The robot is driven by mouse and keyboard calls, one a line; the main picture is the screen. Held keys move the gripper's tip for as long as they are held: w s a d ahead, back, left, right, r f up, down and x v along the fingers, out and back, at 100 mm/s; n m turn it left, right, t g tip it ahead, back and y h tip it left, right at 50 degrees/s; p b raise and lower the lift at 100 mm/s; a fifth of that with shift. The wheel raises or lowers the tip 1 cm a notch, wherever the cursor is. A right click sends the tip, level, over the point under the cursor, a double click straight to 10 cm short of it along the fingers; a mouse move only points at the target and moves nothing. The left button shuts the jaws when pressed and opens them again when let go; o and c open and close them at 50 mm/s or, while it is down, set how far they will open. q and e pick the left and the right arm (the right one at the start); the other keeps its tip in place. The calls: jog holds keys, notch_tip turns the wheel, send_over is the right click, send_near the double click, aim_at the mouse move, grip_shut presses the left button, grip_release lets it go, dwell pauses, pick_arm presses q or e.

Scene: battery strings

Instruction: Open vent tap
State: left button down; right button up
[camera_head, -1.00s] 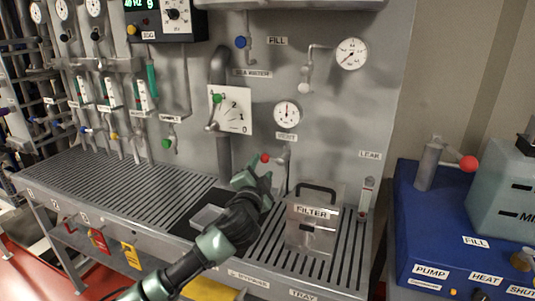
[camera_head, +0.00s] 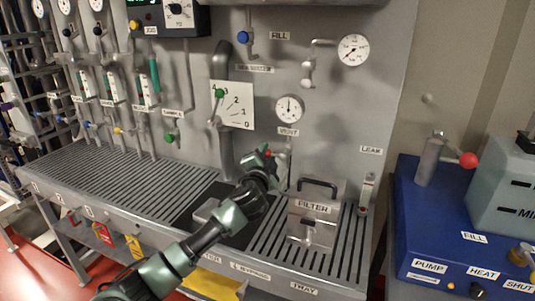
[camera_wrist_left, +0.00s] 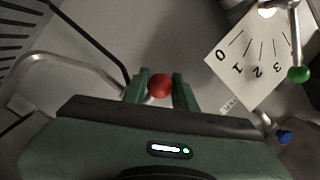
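The vent tap's red knob (camera_head: 267,153) sits on the grey panel below the VENT label (camera_head: 288,131) and a round gauge (camera_head: 289,108). Its pipe (camera_head: 287,170) runs down behind the filter box. My left gripper (camera_head: 262,158) is at the knob, coming from the lower left, and covers part of the tap. My right gripper is not in view.
The filter box (camera_head: 314,216) with a dark handle stands on the slatted tray right of my arm. A green-knobbed lever (camera_head: 219,93) is at the dial plate (camera_head: 238,106), up left. A blue pump unit (camera_head: 425,230) stands at the right.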

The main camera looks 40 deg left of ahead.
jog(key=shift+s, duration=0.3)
